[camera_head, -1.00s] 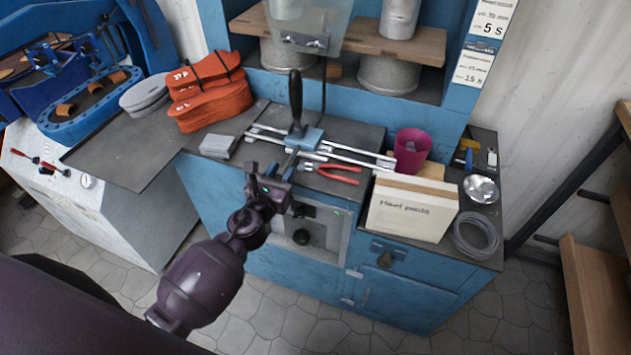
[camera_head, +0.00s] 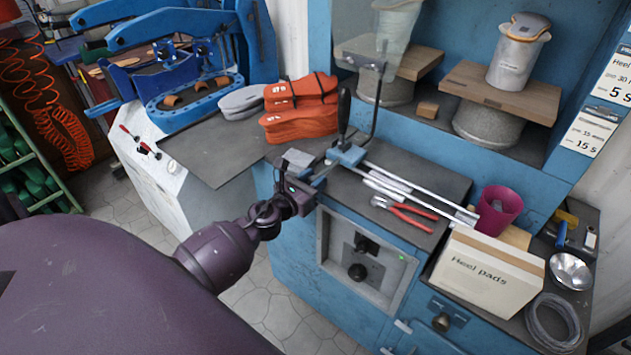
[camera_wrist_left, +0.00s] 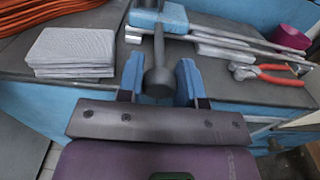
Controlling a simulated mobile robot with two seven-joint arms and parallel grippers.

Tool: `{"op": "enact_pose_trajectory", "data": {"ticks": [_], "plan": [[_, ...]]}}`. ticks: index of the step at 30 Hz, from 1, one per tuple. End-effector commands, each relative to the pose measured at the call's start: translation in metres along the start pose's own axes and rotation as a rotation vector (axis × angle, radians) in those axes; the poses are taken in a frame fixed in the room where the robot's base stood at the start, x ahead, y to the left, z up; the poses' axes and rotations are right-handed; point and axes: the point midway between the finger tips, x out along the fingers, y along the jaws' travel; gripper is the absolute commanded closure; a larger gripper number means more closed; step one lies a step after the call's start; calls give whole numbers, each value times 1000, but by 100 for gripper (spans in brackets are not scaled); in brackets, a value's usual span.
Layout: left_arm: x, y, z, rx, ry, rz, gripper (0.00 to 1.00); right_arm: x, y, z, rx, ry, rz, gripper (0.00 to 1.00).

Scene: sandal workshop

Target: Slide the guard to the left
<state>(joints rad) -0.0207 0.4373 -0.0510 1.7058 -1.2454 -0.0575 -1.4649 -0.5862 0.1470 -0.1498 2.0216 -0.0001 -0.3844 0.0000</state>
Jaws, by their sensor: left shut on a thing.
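The guard (camera_head: 373,32) is a clear panel at the top middle of the head view, held by a bent dark rod. The rod rises from a blue carriage (camera_head: 346,155), which also bears an upright black handle (camera_head: 343,112). The carriage sits at the left end of two pale rails (camera_head: 418,192). My left gripper (camera_head: 316,178) is in front of the carriage. In the left wrist view its blue fingers (camera_wrist_left: 160,72) are shut around a dark knob-ended handle (camera_wrist_left: 159,50) that leads to the carriage (camera_wrist_left: 158,17). My right gripper is not in view.
Red-handled pliers (camera_head: 405,212) lie before the rails. A grey stack (camera_wrist_left: 72,50) lies left of my fingers. Orange soles (camera_head: 300,105) are at the back left. A heel pads box (camera_head: 487,275) and magenta cup (camera_head: 497,210) stand right.

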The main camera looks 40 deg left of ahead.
Motion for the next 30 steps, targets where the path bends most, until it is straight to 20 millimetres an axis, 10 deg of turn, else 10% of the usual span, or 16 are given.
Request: {"op": "enact_pose_trajectory", "data": {"ticks": [1,2,6,19,30], "plan": [[0,6,1,5,-1,12,100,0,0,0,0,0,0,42],[0,6,1,5,-1,12,65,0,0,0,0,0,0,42],[0,5,1,5,-1,11,44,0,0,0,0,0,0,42],[-8,3,-1,3,1,7,42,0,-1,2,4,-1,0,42],[-68,3,-3,2,4,9,42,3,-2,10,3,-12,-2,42]]}}
